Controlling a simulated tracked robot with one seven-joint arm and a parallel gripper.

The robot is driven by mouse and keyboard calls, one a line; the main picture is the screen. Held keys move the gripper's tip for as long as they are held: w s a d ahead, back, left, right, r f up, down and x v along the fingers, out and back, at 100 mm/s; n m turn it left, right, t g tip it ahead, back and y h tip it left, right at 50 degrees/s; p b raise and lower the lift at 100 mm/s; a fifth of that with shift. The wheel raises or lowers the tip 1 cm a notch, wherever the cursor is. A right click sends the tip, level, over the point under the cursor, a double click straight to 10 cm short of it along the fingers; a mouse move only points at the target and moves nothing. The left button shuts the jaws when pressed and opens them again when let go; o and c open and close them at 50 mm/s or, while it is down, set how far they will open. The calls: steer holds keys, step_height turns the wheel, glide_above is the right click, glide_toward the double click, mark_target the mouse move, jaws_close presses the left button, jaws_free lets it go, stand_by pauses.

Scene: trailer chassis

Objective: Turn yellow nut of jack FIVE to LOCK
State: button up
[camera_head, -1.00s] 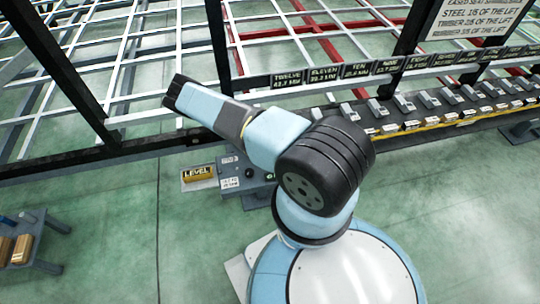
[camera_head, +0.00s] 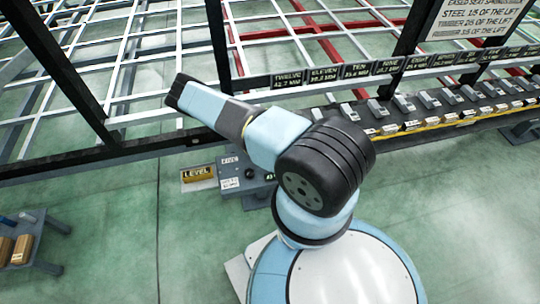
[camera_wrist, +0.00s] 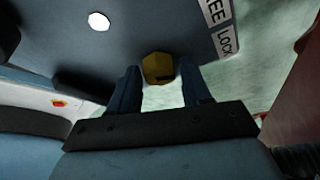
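A yellow nut (camera_wrist: 158,68) sits on a dark grey panel (camera_wrist: 90,45) in the wrist view. A white label with FREE, partly cut off, and LOCK (camera_wrist: 225,40) is to its right on the panel's edge. My gripper (camera_wrist: 160,80) is open, with one dark blue finger on each side of the nut. A gap shows between the nut and the right finger; the left finger is very close to it, and I cannot tell whether it touches. No jack number shows in the wrist view. My gripper and the nut are hidden in the head view.
A row of plates with lift readings (camera_head: 325,75) runs along the frame. Several grey blocks (camera_head: 404,103) line the rail. A yellow LEVEL block (camera_head: 197,173) lies beside a grey box. A small bench (camera_head: 40,240) stands at left. Green floor is clear at right.

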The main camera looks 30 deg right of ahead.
steer(key=shift+o, duration=1)
steer(key=shift+r, duration=0.1)
steer(key=shift+r, duration=0.25)
step_height(320, 180, up, 2)
steer(key=s+a+r, duration=0.3)
steer(key=s+r, duration=0.7)
steer(key=s, duration=0.3)
steer(key=shift+s+a, duration=0.25)
steer(key=shift+s, duration=0.1)
steer(key=shift+w+r, duration=0.1)
